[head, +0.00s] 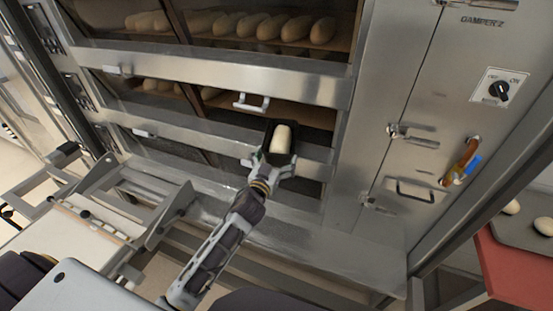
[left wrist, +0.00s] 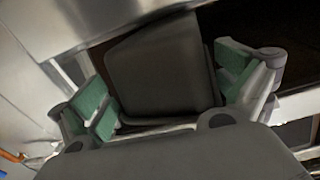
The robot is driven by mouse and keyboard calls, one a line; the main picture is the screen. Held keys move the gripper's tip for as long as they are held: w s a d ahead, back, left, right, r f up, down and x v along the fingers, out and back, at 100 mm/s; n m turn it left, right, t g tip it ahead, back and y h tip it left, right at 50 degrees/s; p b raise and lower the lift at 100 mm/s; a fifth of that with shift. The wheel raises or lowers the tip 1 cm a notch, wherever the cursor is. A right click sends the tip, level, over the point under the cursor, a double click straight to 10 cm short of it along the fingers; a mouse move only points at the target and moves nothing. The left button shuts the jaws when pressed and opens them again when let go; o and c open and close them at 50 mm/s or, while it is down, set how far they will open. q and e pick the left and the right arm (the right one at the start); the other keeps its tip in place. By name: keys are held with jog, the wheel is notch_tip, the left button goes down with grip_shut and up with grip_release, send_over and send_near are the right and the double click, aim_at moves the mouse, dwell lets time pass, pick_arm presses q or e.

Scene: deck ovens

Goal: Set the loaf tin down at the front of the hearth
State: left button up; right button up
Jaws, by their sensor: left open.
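The dark loaf tin (head: 279,159) with a pale dough loaf (head: 283,138) in it sits at the front of an open lower oven deck, in the mouth of the hearth (head: 312,141). My left gripper (head: 273,168) is at the tin's near end. In the left wrist view the tin (left wrist: 162,70) shows as a dark wall between the green finger pads of the left gripper (left wrist: 165,92). The fingers are spread, with one on each side of the tin and gaps showing. The tin's underside is hidden. My right gripper is not in view.
A door handle (head: 251,102) is just above the tin. Long loaves (head: 268,27) fill the upper deck. A steel rack or loader frame (head: 135,205) stands at left. A tray with dough (head: 530,232) lies on a red surface at right.

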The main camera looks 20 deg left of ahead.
pick_arm(q)
jog(key=shift+s, duration=0.35)
dwell(0.7)
jog(key=s, duration=1.1)
jog(key=shift+s+a+f, duration=0.15)
jog(key=shift+s+f, duration=0.05)
jog(key=shift+s, duration=0.2)
dwell(0.5)
dwell(0.6)
